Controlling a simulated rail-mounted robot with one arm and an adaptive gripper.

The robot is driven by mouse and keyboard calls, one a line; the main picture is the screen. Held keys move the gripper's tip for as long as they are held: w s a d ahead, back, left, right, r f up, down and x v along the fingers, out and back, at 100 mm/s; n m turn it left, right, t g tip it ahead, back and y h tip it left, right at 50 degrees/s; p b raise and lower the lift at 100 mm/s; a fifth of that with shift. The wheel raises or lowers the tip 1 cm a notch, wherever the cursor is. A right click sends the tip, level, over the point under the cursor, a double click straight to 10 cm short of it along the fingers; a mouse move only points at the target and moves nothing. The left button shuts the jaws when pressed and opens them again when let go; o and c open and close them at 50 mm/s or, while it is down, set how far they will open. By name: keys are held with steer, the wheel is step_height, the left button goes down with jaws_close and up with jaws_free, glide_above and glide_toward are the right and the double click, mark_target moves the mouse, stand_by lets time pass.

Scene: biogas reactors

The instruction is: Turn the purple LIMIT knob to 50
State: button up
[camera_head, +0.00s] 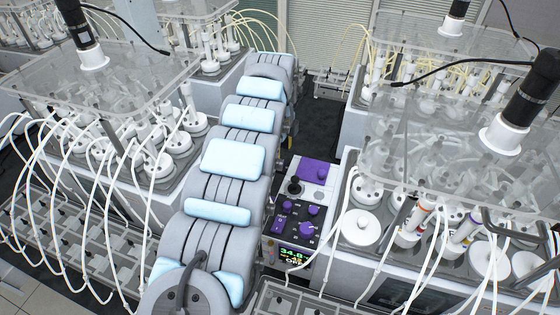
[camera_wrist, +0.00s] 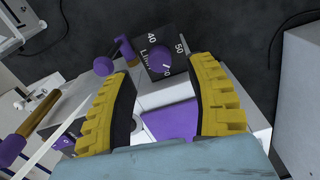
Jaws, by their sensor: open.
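The purple LIMIT knob (camera_wrist: 153,61) shows in the wrist view on a dark panel face (camera_wrist: 170,44) with "LIMIT", 40 and 50 printed around it. A small white mark shows at the knob's lower right, too small to read surely. My gripper (camera_wrist: 160,75) is open, its two yellow fingers apart. The knob appears between and beyond the fingertips, with no contact visible. In the head view the control panel (camera_head: 298,213) carries several purple knobs, and I cannot tell which is LIMIT. My gripper cannot be made out there.
A green-lit display (camera_head: 294,255) reads about 34.8. A black joystick (camera_head: 295,186) stands on the panel. In the wrist view, a purple ball (camera_wrist: 103,66) sits left of the knob and a purple-ended brown rod (camera_wrist: 38,113) lies lower left. Reactor benches with tubing flank the panel.

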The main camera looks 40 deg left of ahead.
steer(key=shift+f, duration=2)
jaws_close()
